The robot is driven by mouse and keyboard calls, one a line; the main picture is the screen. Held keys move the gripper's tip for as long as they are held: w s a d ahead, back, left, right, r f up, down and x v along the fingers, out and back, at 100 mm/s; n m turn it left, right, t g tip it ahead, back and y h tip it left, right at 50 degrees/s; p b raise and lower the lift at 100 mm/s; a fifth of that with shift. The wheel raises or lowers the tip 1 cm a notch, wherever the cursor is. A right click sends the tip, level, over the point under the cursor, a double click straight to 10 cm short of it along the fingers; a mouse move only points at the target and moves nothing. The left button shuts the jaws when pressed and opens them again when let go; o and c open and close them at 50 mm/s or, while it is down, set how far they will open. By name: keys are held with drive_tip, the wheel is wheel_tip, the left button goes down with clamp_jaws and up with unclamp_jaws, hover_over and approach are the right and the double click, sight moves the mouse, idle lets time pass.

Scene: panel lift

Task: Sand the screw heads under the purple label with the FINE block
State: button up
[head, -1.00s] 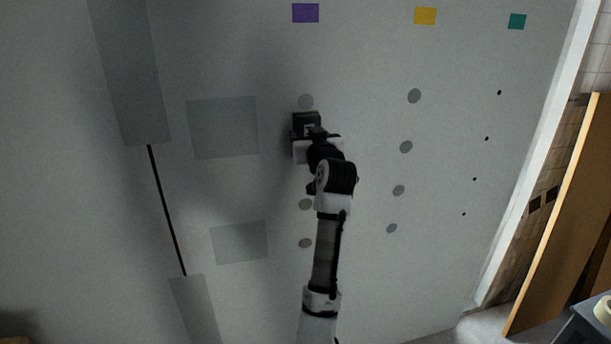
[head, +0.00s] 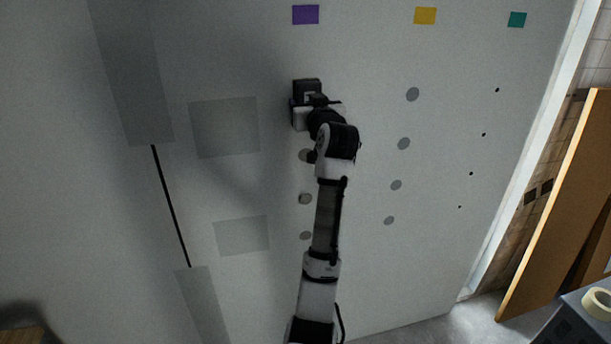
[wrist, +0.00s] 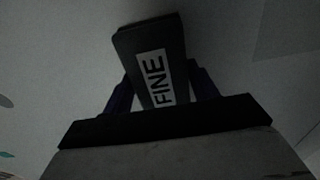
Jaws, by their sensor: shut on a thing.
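The purple label (head: 305,15) is at the top of the grey panel (head: 350,60) in the head view. My gripper (wrist: 160,95) is shut on a dark block marked FINE (wrist: 150,50), which fills the middle of the wrist view. In the head view the block (head: 307,84) is at the panel, at the top of the column, and hides what is behind it. I cannot tell whether it touches.
A yellow label (head: 425,15) heads a column of grey spots, and a teal label (head: 517,20) heads a column of small black dots. A wooden board (head: 560,210) leans at the right. A tape roll (head: 597,303) sits on a dark box at lower right.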

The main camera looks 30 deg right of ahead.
sight(310, 84)
drive_tip(key=shift+r, duration=2.4)
wheel_tip(310, 84, down, 53)
drive_tip(key=b, duration=3.4)
drive_tip(key=v, duration=0.7)
drive_tip(key=shift+p, duration=0.45)
